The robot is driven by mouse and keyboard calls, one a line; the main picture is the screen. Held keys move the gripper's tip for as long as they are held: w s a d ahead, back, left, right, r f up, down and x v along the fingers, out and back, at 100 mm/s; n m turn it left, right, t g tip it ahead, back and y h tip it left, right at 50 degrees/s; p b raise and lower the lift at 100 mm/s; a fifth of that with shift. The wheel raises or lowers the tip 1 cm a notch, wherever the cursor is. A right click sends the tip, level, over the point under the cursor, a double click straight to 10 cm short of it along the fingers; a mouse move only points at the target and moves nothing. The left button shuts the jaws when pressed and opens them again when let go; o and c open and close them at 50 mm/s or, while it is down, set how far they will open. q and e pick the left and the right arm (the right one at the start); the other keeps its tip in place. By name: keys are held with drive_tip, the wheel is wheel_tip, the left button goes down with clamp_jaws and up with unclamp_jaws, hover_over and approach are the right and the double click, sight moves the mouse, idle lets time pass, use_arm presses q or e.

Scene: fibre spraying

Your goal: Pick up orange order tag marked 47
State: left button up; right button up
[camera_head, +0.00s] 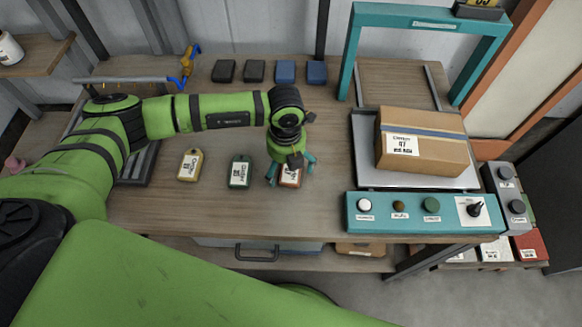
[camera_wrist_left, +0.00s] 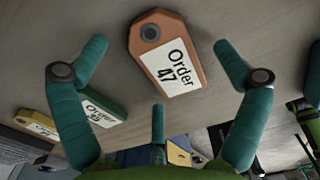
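The orange order tag marked 47 (camera_wrist_left: 166,52) lies on the wooden table, showing a white label reading "Order 47". In the head view the orange tag (camera_head: 290,178) is partly hidden under my left gripper (camera_head: 290,174). In the wrist view my left gripper (camera_wrist_left: 155,85) has its teal fingers spread apart, with the tag beyond and between them, nothing held. A green tag (camera_head: 240,171) lies to the left of the orange one, and a yellow tag (camera_head: 189,165) lies farther left. My right gripper is not in view.
A cardboard box (camera_head: 425,143) sits on a metal plate at the right, under a teal frame (camera_head: 349,50). A teal control panel (camera_head: 420,213) with knobs stands at the front right. Several dark and blue blocks (camera_head: 285,71) line the table's back.

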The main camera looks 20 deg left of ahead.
use_arm(q)
drive_tip(key=c, duration=1)
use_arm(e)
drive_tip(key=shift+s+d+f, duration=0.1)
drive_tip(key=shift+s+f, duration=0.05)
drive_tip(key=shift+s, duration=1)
